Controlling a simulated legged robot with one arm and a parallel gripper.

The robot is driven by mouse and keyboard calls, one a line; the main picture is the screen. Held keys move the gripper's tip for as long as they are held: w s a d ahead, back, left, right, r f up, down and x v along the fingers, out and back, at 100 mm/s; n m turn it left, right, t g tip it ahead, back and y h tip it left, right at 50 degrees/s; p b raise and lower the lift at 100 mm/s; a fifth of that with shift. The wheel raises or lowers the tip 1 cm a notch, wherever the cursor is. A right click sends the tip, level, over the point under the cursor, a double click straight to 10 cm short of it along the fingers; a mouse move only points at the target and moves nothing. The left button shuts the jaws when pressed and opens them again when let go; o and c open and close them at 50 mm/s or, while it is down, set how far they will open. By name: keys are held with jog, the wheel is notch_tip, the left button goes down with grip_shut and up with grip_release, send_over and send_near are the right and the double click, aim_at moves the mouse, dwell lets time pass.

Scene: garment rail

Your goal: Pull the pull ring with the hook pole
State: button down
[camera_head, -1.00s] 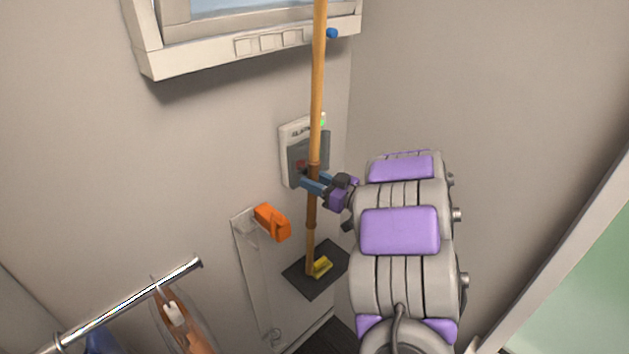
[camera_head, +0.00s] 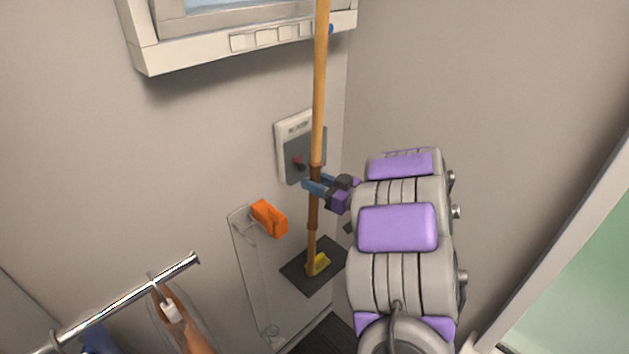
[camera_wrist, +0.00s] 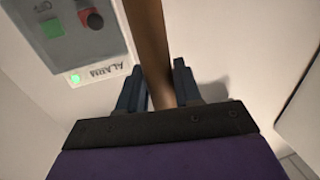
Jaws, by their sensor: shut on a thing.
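The hook pole (camera_head: 319,95) is a long wooden pole standing nearly upright in front of the wall. Its upper end runs out of the top of the head view, so its hook is not seen. Its lower end is by a dark plate (camera_head: 300,283) low down. My gripper (camera_head: 312,186) is shut on the pole at its darker band. In the wrist view the pole (camera_wrist: 148,40) passes between the two blue fingers of my gripper (camera_wrist: 160,88). The pull ring is not seen in either view.
An alarm box (camera_head: 293,145) with a red knob is on the wall just behind the pole; it also shows in the wrist view (camera_wrist: 75,35). A window frame (camera_head: 245,45) is above. An orange block (camera_head: 269,217) and a metal rail (camera_head: 130,298) with hangers are at left.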

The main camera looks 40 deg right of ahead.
jog(key=shift+s+d+f+b, duration=0.15)
jog(key=shift+s+f, duration=0.2)
jog(key=shift+s, duration=0.5)
jog(key=shift+s+a+f+b, duration=0.15)
jog(key=shift+s+f, duration=0.15)
jog(key=shift+s, duration=0.55)
jog(key=shift+d, duration=0.15)
